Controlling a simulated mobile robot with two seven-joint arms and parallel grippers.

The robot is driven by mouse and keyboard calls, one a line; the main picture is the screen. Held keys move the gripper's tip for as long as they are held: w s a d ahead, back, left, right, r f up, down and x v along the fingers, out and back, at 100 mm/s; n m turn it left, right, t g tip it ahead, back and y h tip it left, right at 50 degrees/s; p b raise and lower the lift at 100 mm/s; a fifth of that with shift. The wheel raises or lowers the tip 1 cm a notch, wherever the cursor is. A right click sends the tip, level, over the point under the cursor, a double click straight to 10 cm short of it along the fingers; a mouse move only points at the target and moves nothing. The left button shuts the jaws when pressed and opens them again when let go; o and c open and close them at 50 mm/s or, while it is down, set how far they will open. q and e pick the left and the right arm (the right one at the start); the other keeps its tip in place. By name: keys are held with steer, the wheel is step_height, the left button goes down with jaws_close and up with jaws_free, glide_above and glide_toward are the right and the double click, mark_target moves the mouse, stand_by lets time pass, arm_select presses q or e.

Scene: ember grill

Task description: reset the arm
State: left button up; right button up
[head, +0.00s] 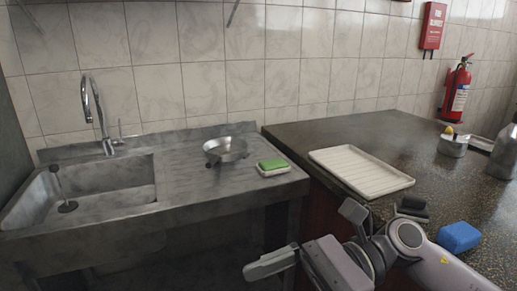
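My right gripper (270,263) is at the bottom centre of the head view, on a grey arm that comes in from the lower right. It points left, in front of the gap between the sink unit and the dark counter. No object shows at the fingertips. My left arm and gripper are not in view.
A metal sink unit (250,192) holds a steel pan (224,150) and a green sponge (272,164) on a white dish. The dark counter (320,133) bears a white ribbed tray (362,178), a blue block (459,237), a black item (412,210), a metal pot (453,147) and a bottle (503,155).

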steer(key=w+d+f+m+t+y, duration=0.2)
steer(key=w+m+t, duration=0.2)
steer(key=m+t, duration=0.75)
steer(key=w+d+f+m+t+y, duration=0.15)
steer(key=w+m+t, duration=0.4)
steer(key=m, duration=1.15)
steer(key=s+d+f+m+t+h, duration=0.1)
steer(key=d+f+m+t+h, duration=0.5)
steer(key=f+m+h, duration=0.7)
steer(key=s+d+f+m+g+h, duration=0.2)
steer(key=s+d+f+m+g, duration=0.1)
steer(key=s+f+m, duration=0.4)
steer(key=s+d+f+m+g+h, duration=0.1)
steer(key=s+d+f+m+g, duration=0.3)
steer(key=f, duration=0.6)
steer(key=s+d+m, duration=0.1)
steer(key=s+m, duration=0.1)
steer(key=m, duration=0.1)
steer(key=shift+s+f+m+h, duration=0.35)
steer(key=shift+f, duration=0.05)
steer(key=shift+d, duration=0.1)
